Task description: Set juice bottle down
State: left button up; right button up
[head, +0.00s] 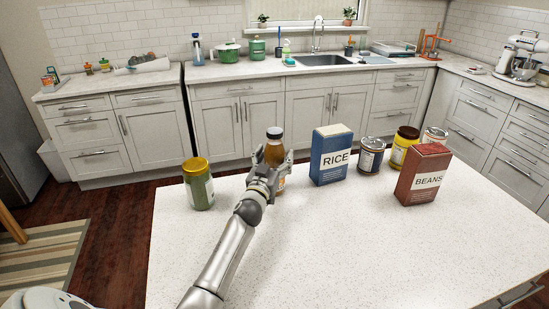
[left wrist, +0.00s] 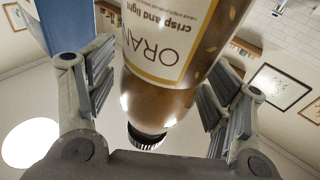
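The juice bottle (head: 274,134) has a dark cap, an amber-brown body and a white and orange label. It stands upright at the far left part of the white counter, partly hidden by my gripper. Its base looks at or very near the surface. My left gripper (head: 272,160) reaches it from the front, with one finger on each side, closed up to its body. In the left wrist view the bottle (left wrist: 172,75) appears upside down and slanted between the two finger pads (left wrist: 160,85), the label facing me. My right gripper is not in view.
A green jar with a yellow lid (head: 198,185) stands left of the bottle. A blue rice box (head: 330,157) is close on the right, then a can (head: 370,157), a yellow jar (head: 403,147) and a red beans box (head: 423,176). The front of the counter (head: 350,250) is clear.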

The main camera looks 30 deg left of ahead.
pick_arm(q)
jog(key=shift+r, duration=0.1)
jog(key=shift+s, duration=0.1)
jog(key=p+v, duration=0.3)
jog(key=v, duration=0.9)
